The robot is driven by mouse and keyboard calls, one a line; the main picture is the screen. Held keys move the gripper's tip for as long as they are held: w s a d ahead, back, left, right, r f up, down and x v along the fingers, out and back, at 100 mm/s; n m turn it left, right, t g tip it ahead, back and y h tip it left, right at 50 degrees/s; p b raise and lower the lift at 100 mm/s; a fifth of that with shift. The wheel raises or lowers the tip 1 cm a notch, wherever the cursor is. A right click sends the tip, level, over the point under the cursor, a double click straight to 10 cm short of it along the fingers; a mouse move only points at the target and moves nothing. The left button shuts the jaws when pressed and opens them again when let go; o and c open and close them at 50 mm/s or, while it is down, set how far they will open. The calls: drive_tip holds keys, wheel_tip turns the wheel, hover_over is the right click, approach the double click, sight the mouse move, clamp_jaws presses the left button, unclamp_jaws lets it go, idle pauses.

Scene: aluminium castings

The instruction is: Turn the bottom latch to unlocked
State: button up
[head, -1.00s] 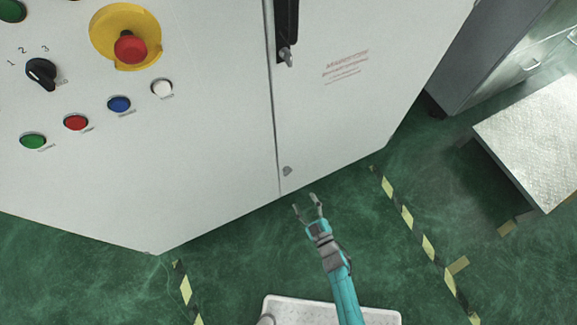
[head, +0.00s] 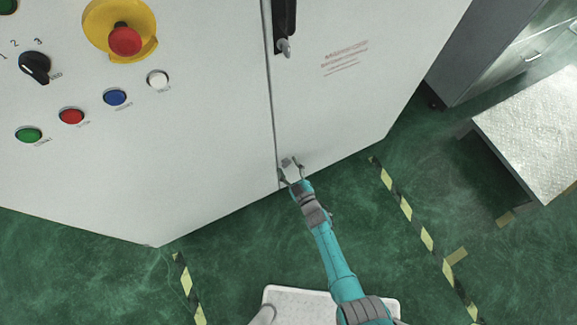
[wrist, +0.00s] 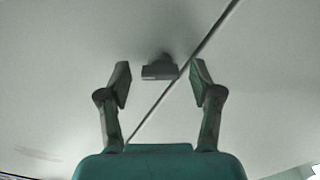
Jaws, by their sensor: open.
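The bottom latch (wrist: 160,68) is a small grey knob low on the white cabinet, beside the door seam. In the wrist view it sits ahead of and between my two fingers, with clear space on either side. My gripper (wrist: 160,82) is open and empty, and its fingertips look close to the cabinet face. In the head view my gripper (head: 291,170) is at the cabinet's lower edge by the seam, and it largely hides the latch there. I cannot tell from these views whether the fingers reach around the latch.
A black handle (head: 284,20) is higher on the cabinet door (head: 350,110). Buttons and a red emergency stop (head: 125,40) are on the left panel. A light-topped table (head: 530,125) stands at the right. Striped tape (head: 405,210) marks the green floor.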

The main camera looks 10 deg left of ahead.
drive_tip(key=shift+w+a, duration=0.1)
drive_tip(key=shift+w, duration=0.05)
drive_tip(key=c, duration=1.2)
drive_tip(key=shift+o, duration=0.2)
drive_tip(key=shift+n, duration=0.4)
drive_tip(key=n, duration=1.1)
